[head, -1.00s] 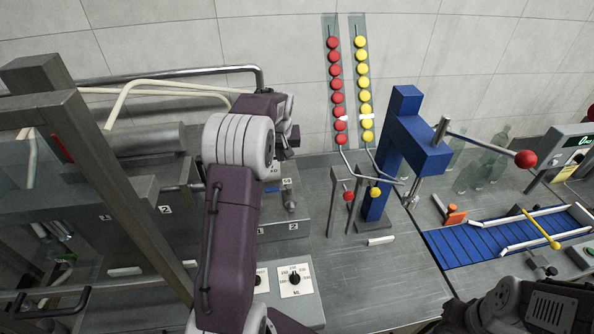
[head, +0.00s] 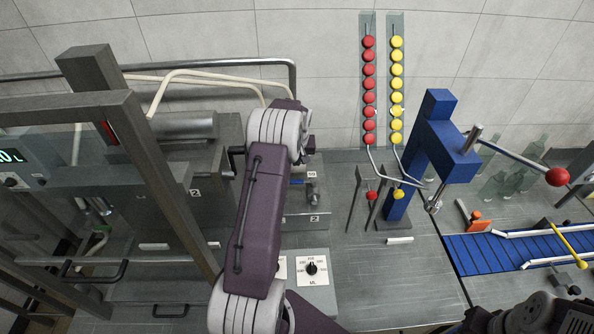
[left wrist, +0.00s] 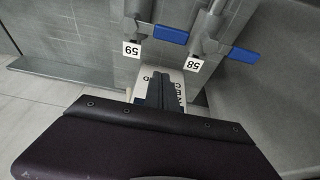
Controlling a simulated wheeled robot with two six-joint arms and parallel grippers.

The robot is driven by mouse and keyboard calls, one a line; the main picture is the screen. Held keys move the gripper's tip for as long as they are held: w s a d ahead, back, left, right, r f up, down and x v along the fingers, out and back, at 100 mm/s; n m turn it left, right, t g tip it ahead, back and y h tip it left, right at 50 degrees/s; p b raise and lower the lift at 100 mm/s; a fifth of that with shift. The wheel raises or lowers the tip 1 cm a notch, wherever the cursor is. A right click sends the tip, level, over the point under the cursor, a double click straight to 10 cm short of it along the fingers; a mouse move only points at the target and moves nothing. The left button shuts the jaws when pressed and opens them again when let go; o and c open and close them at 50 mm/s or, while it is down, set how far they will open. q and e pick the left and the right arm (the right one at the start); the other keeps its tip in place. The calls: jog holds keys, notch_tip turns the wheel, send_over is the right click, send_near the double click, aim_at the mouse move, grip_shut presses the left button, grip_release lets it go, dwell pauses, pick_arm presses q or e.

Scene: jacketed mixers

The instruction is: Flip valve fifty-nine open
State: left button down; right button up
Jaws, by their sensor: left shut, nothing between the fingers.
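Valve fifty-nine has a blue handle (left wrist: 170,34) on a grey pipe in the left wrist view, with its white "59" label (left wrist: 132,50) just below. The handle points sideways to the right, across the pipe. My left gripper (left wrist: 158,88) is shut and empty below the handle, apart from it in the picture. A "D" plate partly shows behind the fingers. In the head view my left arm reaches up past the grey valve housing, and its fingertips are hidden. My right gripper's fingers are out of view; only part of the right arm shows at bottom right.
Valve fifty-eight, with a blue handle (left wrist: 243,55) and "58" label (left wrist: 194,64), stands close on the right. In the head view, a grey frame post (head: 160,190) stands left of my arm. A blue stand (head: 436,140) and blue conveyor (head: 510,250) are to the right.

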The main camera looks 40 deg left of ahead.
aim_at(297, 182)
pick_arm(q)
jog(key=p+x, duration=0.1)
jog(key=x, duration=0.2)
jog(key=shift+a+f, duration=0.1)
jog(key=shift+f, duration=0.3)
jog(key=s+d+p, duration=0.1)
jog(key=s+d, duration=0.1)
jog(key=s, duration=0.1)
jog(key=shift+d+p, duration=0.35)
jog(key=shift+p, duration=0.05)
